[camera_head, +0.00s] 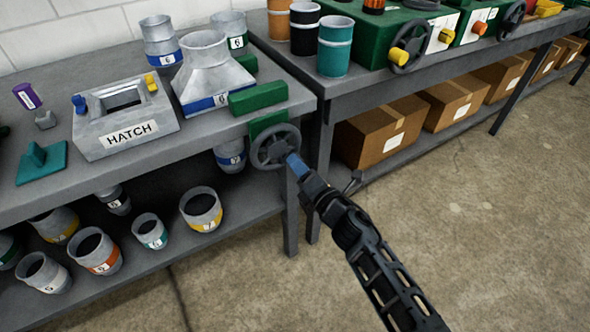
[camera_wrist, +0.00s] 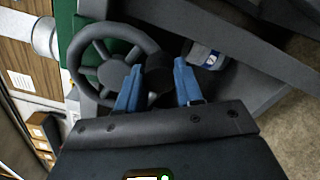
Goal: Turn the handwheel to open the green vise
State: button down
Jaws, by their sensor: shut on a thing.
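The green vise (camera_head: 258,97) is at the front right corner of the left bench, with a green body below the top edge. Its dark grey spoked handwheel (camera_head: 267,151) faces the aisle. A grey flared duct fitting (camera_head: 207,70) stands beside the green jaw. My gripper (camera_head: 294,160) reaches in from the lower right, its blue fingers at the right side of the wheel. In the wrist view, the blue fingers (camera_wrist: 157,80) are on either side of a dark part at the rim of the handwheel (camera_wrist: 112,62). The exact contact is partly hidden.
A grey hatch box (camera_head: 125,125) and a teal piece (camera_head: 42,162) sit on the left bench. Several duct pieces fill its lower shelf (camera_head: 175,250). The right bench (camera_head: 345,85) holds green machines, with cardboard boxes (camera_head: 383,130) below. The concrete floor on the right is clear.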

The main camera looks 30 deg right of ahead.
aim_at(300, 142)
jog(key=r+n, duration=0.1)
jog(key=n, duration=0.2)
jog(key=d+r+n+p, duration=0.1)
jog(key=r+n, duration=0.1)
jog(key=n, duration=0.1)
jog(key=d+r+n, duration=0.1)
jog(key=n, duration=0.3)
jog(key=shift+d+r, duration=0.1)
jog(key=shift+r, duration=0.25)
dwell(0.3)
jog(key=c, duration=0.7)
grip_release()
jog(key=shift+c, duration=0.2)
jog(key=shift+s, duration=0.1)
jog(key=s, duration=0.7)
jog(key=shift+s, duration=0.3)
jog(key=shift+s, duration=0.1)
